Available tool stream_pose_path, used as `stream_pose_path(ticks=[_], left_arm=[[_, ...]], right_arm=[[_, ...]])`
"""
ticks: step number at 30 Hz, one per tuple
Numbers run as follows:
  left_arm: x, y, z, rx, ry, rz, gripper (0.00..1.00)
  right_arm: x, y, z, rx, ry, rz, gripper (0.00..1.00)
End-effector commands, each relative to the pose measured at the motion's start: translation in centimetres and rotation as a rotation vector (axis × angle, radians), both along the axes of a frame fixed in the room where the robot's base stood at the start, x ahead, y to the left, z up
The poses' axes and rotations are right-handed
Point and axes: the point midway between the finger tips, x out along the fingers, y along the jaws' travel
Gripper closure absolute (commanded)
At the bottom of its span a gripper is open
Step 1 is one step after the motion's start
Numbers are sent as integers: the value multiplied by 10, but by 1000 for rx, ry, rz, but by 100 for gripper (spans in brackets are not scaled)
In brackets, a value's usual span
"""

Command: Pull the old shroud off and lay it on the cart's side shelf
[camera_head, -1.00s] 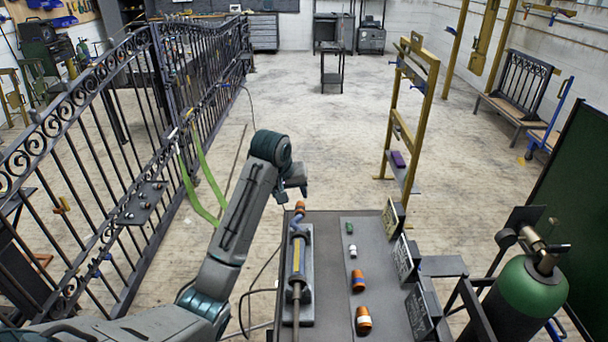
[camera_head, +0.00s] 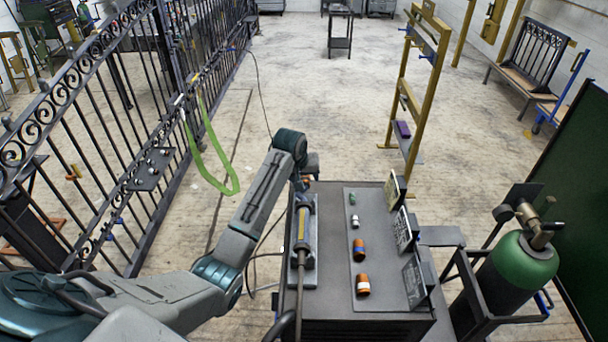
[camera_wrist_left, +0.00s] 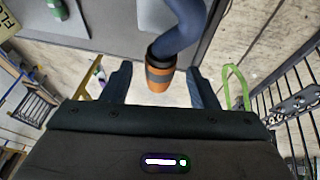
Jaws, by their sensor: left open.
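In the left wrist view, an orange shroud with a dark band (camera_wrist_left: 159,76) sits on the end of a curved blue torch neck (camera_wrist_left: 183,30). My left gripper (camera_wrist_left: 161,88) is open, with one finger on each side of the shroud and a gap showing on both sides. In the head view, my left gripper (camera_head: 306,172) is at the far end of the torch (camera_head: 302,228), which lies in a holder on the cart (camera_head: 335,328); the shroud is hidden there. The cart's side shelf (camera_head: 441,236) sticks out on the right and looks bare. My right gripper is out of view.
Signs line the cart's right edge. A green gas cylinder (camera_head: 524,270) stands right, an iron gate (camera_head: 120,130) left.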

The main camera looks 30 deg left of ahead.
Motion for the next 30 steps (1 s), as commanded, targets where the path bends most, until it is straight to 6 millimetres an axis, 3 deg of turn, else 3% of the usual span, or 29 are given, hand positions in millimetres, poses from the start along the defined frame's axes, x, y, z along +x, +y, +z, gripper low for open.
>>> stream_pose_path(ticks=[7, 12, 15, 16, 20, 30], left_arm=[[0, 0, -1, 0, 0, 0, 46], [0, 0, -1, 0, 0, 0, 79], [0, 0, -1, 0, 0, 0, 94], [0, 0, -1, 0, 0, 0, 76], [0, 0, 0, 0, 0, 0, 100], [1, 0, 0, 0, -1, 0, 100]], right_arm=[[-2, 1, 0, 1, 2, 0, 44], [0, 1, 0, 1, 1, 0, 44], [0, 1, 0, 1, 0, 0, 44], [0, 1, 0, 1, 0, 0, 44], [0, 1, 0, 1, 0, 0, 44], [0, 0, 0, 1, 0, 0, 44]])
